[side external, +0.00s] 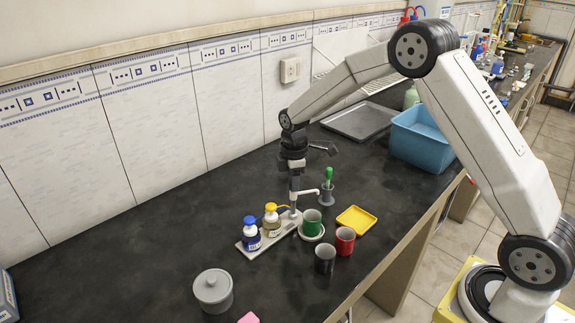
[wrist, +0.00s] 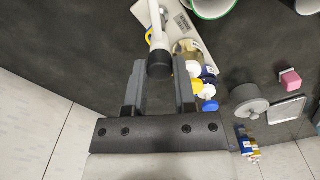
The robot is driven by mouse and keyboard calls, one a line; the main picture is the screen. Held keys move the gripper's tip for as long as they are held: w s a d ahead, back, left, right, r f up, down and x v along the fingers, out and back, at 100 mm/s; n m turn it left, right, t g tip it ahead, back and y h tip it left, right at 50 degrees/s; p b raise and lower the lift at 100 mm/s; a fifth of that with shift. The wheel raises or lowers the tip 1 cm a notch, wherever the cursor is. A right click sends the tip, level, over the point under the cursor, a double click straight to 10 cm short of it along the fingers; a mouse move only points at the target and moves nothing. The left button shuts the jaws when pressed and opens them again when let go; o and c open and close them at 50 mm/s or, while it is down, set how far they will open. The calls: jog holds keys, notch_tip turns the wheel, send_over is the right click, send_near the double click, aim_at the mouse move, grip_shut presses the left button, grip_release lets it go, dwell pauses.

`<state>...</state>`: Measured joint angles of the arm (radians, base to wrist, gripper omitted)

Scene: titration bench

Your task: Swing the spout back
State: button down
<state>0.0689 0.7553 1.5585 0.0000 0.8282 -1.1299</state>
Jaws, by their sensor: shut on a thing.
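The white spout (side external: 307,192) sits at the top of a post on a pale base plate (side external: 257,247). It points right in the side view, behind and above the green cup (side external: 312,227); I cannot tell whether its tip is over the cup. My gripper (side external: 294,185) points down at the post. In the wrist view my gripper (wrist: 160,72) is shut on the dark knob (wrist: 160,65) at the end of the white spout arm (wrist: 154,22). The green cup stands on a white round pad, and its rim (wrist: 192,8) shows at the wrist view's top edge.
Bottles with blue (side external: 250,240) and yellow (side external: 271,222) caps stand on the plate, left of the post. A red cup (side external: 345,244), dark cup (side external: 325,262), yellow tray (side external: 356,220) and green-handled brush holder (side external: 327,196) are nearby. A grey lidded jar (side external: 213,297) stands front left.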

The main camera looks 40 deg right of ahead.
jog(key=shift+n, duration=2.9)
grip_release()
jog(key=shift+r, duration=3.5)
jog(key=s+a+f+m+t, duration=0.1)
jog(key=s+m, duration=0.8)
jog(key=s, duration=0.2)
jog(key=s+a+f+m+t, duration=0.1)
jog(key=s+a+m, duration=0.1)
jog(key=s+m, duration=0.7)
jog(key=s, duration=0.2)
jog(key=shift+s+a+t, duration=0.25)
jog(key=shift+s+t, duration=0.05)
jog(key=shift+s, duration=0.1)
